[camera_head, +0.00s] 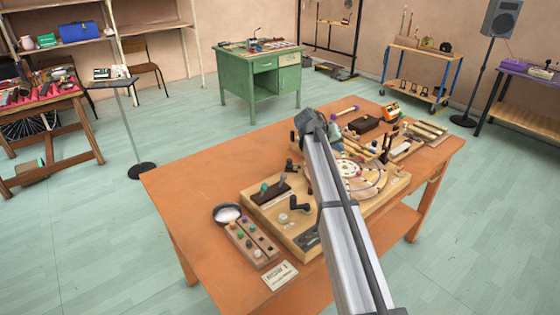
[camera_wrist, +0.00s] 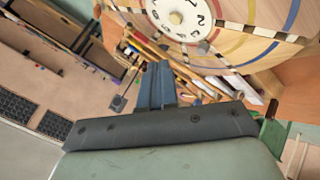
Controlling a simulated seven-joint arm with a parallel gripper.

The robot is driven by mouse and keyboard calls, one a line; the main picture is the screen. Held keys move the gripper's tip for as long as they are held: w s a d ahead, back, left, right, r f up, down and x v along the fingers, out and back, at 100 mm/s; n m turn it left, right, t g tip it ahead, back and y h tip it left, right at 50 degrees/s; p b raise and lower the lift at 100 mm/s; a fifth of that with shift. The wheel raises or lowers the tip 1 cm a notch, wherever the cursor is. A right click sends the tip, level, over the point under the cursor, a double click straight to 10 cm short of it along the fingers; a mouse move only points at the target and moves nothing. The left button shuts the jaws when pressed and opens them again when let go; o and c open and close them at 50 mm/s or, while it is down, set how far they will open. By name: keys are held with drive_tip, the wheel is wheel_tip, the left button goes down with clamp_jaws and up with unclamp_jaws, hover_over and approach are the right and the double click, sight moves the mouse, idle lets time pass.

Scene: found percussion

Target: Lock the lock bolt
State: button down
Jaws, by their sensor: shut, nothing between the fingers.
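I cannot single out the lock bolt with certainty. A wooden board (camera_head: 262,222) on the orange table carries several small fittings. Among them are a black crank-like handle (camera_head: 298,204), a dark metal plate (camera_head: 308,239) at the front edge and a dark strip with coloured knobs (camera_head: 270,190). A white numbered dial (camera_head: 352,168) sits on the board's right part, and it fills the top of the wrist view (camera_wrist: 196,22). My gripper (camera_wrist: 157,66) is shut and empty, its fingers together below the dial. In the head view my arm crosses the board and hides part of it.
The orange table (camera_head: 205,170) has free room at its left. A strip with coloured knobs (camera_head: 250,243), a round dish (camera_head: 227,213) and a card (camera_head: 280,275) lie near the front. Sticks (camera_head: 425,131) and small boxes crowd the back right. A green desk (camera_head: 262,75) stands behind.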

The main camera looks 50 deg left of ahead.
drive_tip(key=s+a+g, duration=0.1)
drive_tip(key=s+a, duration=0.7)
drive_tip(key=s, duration=0.3)
drive_tip(key=s+a+g+y, duration=0.1)
drive_tip(key=s+a, duration=0.7)
drive_tip(key=s, duration=0.4)
drive_tip(key=shift+s+a+r+n+y, duration=0.2)
drive_tip(key=shift+s+n+y, duration=0.1)
drive_tip(key=shift+n, duration=0.1)
drive_tip(key=shift+w+f, duration=0.1)
drive_tip(key=shift+w+d+f, duration=0.3)
drive_tip(key=shift+w+f, duration=1)
drive_tip(key=shift+w, duration=0.25)
drive_tip(key=shift+w+d+f, duration=0.3)
drive_tip(key=shift+w+f, duration=1)
drive_tip(key=shift+w, duration=0.2)
drive_tip(key=shift+w+d+f, duration=0.3)
drive_tip(key=shift+w+f, duration=1)
drive_tip(key=shift+w, duration=0.25)
